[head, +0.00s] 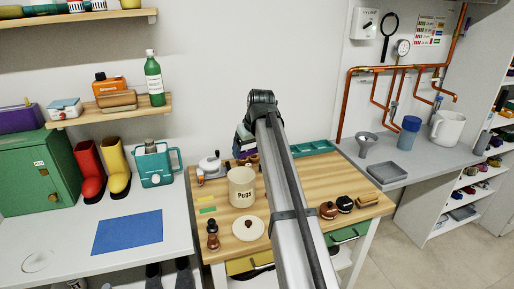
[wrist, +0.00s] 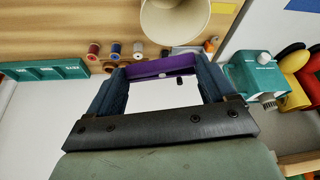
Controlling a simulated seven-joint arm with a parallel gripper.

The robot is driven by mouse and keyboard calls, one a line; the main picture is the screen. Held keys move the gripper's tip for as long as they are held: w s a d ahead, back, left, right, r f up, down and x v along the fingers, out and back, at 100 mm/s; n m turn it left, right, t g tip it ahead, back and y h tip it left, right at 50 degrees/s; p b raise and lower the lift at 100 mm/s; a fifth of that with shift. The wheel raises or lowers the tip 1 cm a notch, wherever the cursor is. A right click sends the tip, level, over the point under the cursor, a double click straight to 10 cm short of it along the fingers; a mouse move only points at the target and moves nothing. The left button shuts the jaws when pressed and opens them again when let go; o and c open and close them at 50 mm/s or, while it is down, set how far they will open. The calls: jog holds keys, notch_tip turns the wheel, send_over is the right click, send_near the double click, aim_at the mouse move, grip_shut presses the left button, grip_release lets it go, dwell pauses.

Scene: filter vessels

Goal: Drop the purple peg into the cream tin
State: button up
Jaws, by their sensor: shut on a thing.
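The cream tin (head: 242,190), marked "Pegs", stands open and upright on the wooden bench; its lid (head: 249,228) lies in front of it. The tin also shows at the top of the wrist view (wrist: 175,22). My gripper (wrist: 161,72) is shut on the purple peg (wrist: 150,68), which spans crosswise between the two fingers. In the head view my gripper (head: 244,143) is behind the tin and above the back of the bench, partly hidden by my arm. The peg is apart from the tin in the wrist view.
Several thread spools (wrist: 115,50) stand along the bench's back edge. A teal sectioned tray (head: 312,148) lies at the back right. A white and grey device (head: 211,166) stands left of the tin. Dark and brown lidded items (head: 345,204) sit at the right.

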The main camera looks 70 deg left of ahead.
aim_at(244, 154)
jog(key=shift+s+d+f+n+g, duration=0.25)
jog(key=shift+s+d+n+g, duration=0.25)
jog(key=shift+s+d+n, duration=0.45)
jog(key=shift+s+d+n+g+h, duration=0.1)
jog(key=shift+d+n+g+h, duration=0.1)
jog(key=shift+n, duration=0.45)
jog(key=shift+d+n+g+h, duration=0.1)
jog(key=shift+d+n, duration=0.05)
jog(key=shift+n, duration=0.45)
jog(key=shift+d+f+n, duration=0.1)
jog(key=shift+n, duration=0.5)
jog(key=shift+f, duration=2.95)
jog(key=o, duration=0.8)
jog(key=v, duration=1.3)
jog(key=shift+w+r, duration=0.25)
jog(key=shift+r, duration=0.15)
